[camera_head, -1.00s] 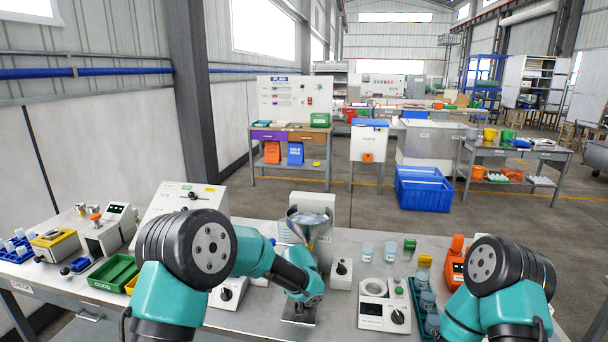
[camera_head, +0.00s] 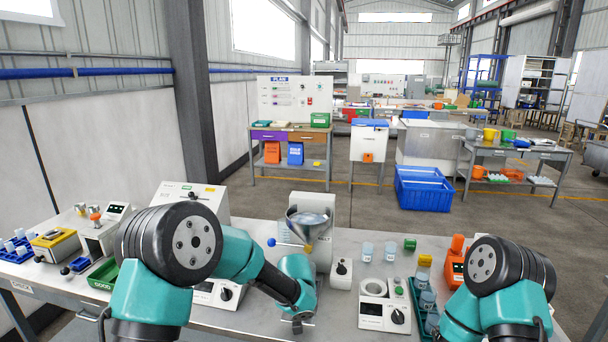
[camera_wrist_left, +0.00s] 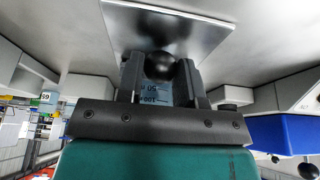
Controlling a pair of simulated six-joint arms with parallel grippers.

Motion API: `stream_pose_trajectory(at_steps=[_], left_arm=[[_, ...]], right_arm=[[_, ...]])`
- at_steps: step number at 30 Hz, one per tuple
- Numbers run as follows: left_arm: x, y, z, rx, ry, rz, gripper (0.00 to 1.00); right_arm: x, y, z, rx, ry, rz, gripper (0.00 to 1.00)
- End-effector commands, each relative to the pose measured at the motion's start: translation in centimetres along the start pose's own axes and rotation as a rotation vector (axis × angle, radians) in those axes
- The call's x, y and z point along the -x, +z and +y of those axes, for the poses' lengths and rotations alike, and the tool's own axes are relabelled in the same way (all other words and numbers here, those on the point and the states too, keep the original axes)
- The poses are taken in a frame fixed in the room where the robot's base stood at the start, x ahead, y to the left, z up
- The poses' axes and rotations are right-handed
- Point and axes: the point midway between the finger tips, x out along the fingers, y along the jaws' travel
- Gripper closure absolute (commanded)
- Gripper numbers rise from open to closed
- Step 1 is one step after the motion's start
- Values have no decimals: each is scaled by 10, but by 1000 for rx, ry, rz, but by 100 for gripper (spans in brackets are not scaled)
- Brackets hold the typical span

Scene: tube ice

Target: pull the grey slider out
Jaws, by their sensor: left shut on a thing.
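My left gripper (camera_head: 298,321) is low at the front middle of the bench, in front of the steel funnel (camera_head: 306,222) on its white stand. In the left wrist view my left gripper (camera_wrist_left: 161,88) is shut on a round dark knob (camera_wrist_left: 160,63), which sits between the fingertips. A flat grey metal plate (camera_wrist_left: 180,28), which looks like the grey slider, lies just beyond the knob. How knob and plate join is hidden. In the head view my wrist covers the slider. The right arm shows at the lower right; its gripper is out of view.
A lever with a blue ball (camera_head: 271,242) sticks out left of the funnel. A green tray (camera_head: 103,277) lies left.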

Motion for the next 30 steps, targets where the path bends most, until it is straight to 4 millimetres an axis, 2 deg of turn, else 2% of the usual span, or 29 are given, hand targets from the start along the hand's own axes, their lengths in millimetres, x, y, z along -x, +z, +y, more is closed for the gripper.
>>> stream_pose_trajectory(at_steps=[30], left_arm=[[14,37,0,0,0,0,80]], right_arm=[[0,0,0,0,0,0,56]])
